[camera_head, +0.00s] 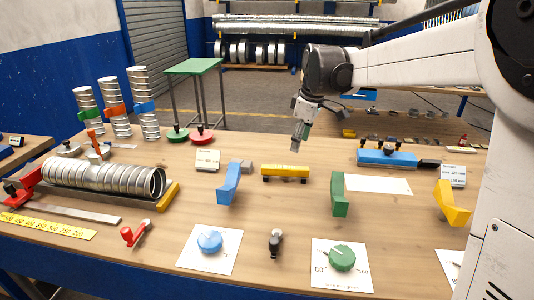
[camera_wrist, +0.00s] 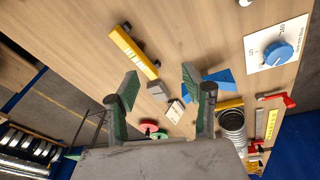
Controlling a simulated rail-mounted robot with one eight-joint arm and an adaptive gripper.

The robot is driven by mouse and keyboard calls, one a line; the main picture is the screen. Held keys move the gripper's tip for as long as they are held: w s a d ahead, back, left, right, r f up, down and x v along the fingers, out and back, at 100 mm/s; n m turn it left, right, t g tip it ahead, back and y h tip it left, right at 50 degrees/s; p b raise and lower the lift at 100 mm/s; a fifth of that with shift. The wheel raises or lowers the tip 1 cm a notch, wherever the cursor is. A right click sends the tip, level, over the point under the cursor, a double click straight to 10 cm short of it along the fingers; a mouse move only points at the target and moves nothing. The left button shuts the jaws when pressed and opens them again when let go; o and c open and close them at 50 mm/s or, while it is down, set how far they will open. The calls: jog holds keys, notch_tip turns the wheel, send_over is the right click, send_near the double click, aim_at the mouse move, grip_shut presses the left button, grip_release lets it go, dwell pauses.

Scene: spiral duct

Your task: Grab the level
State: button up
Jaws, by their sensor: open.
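A blue angled block (camera_head: 229,184) stands left of the level, with a small grey block (camera_head: 246,167) close by. A green angled block (camera_head: 339,194) stands to the right. A spiral duct (camera_head: 105,178) lies at left. Bare wood surrounds the level's front.

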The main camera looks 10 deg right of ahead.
aim_at(286, 167)
jog(key=w+d+f+n+g+p, duration=0.1)
jog(key=w+f+n+p, duration=0.15)
jog(key=w, duration=0.35)
jog(key=w+f+n+g+p, duration=0.1)
jog(key=w+f+n, duration=0.1)
jog(key=w+f, duration=0.3)
jog(key=shift+y, duration=0.4)
jog(key=f, duration=0.4)
jog(key=w+a+f, duration=0.1)
jog(key=f, duration=0.3)
jog(key=w+a+f, duration=0.1)
jog(key=f, duration=0.3)
jog(key=shift+f+p, duration=0.2)
jog(key=shift+p, duration=0.15)
jog(key=shift+c, duration=0.2)
grip_shut()
